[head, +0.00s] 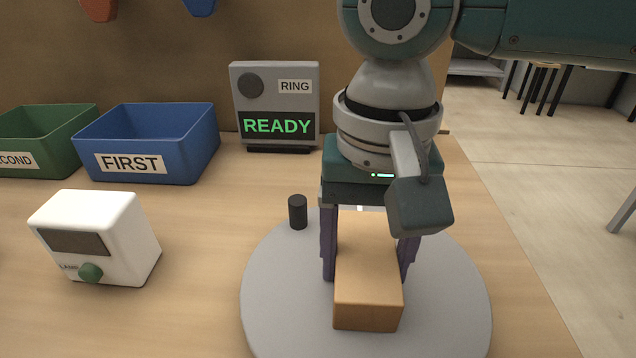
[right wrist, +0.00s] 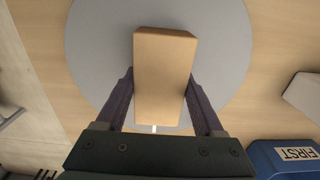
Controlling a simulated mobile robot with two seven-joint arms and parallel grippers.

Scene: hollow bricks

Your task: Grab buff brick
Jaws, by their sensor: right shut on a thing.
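The buff brick (head: 368,285) is an orange-tan block over the round grey turntable (head: 275,300) in the head view. My right gripper (head: 368,250) comes down from above with one finger on each long side of the brick and is shut on it. In the right wrist view the brick (right wrist: 163,75) lies lengthwise between the two fingers of the right gripper (right wrist: 160,100). I cannot tell whether the brick rests on the turntable or is just above it. The brick's hollow does not show. My left gripper is not in view.
A small black peg (head: 298,212) stands at the turntable's back left edge. A white lamp box (head: 98,238) with a green knob is at left. A blue FIRST bin (head: 190,155), a green bin (head: 50,150) and a grey RING box reading READY (head: 276,100) stand behind.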

